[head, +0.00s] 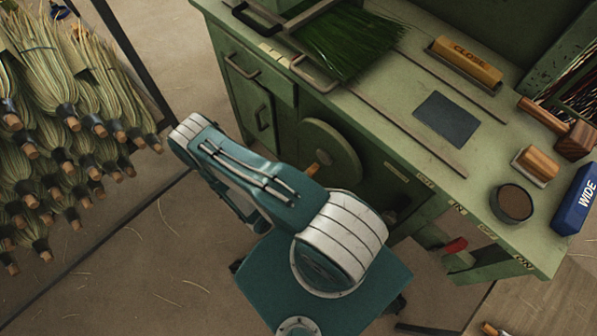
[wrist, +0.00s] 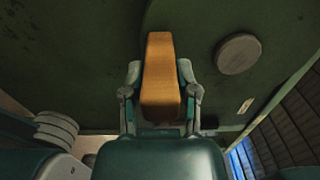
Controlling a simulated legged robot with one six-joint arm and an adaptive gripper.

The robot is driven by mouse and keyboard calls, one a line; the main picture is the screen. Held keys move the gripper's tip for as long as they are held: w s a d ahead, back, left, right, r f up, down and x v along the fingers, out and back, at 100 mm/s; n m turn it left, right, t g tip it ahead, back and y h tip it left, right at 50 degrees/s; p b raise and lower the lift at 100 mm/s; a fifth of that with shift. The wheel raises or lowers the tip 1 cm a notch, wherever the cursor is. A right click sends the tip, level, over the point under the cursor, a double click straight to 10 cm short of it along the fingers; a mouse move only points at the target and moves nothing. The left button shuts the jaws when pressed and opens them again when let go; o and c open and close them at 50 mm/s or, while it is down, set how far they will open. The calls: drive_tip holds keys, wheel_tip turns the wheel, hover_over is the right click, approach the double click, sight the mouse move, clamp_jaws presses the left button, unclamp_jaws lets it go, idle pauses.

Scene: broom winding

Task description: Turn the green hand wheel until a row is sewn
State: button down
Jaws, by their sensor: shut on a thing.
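The green hand wheel (head: 333,146) stands upright on the front of the green bench. Its wooden handle (head: 323,158) shows just above my arm, which hides the lower left of the wheel. In the wrist view the handle (wrist: 160,60) lies between the two fingers of my gripper (wrist: 159,78), which is shut on it. The wheel's face (wrist: 205,25) fills the upper middle there, with its round hub (wrist: 238,54) to the right of the handle. Green broom bristles (head: 350,42) lie flat at the back left of the bench top. Any stitching is too small to tell.
The bench top (head: 400,165) carries a wooden block marked CLOSE (head: 466,62), a dark plate (head: 447,118), a mallet (head: 575,140), a brush (head: 536,165), a round pot (head: 512,203) and a blue WIDE block (head: 577,200). Brooms (head: 60,120) hang at left. A red grip (head: 455,245) is below the bench.

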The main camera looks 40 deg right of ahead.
drive_tip(key=shift+s+f+n, duration=0.3)
drive_tip(key=shift+s+n, duration=0.45)
drive_tip(key=shift+n, duration=0.25)
drive_tip(key=shift+c, duration=1.8)
unclamp_jaws()
drive_tip(key=shift+s+a+r, duration=0.1)
drive_tip(key=a, duration=1.2)
drive_tip(key=shift+s, duration=0.45)
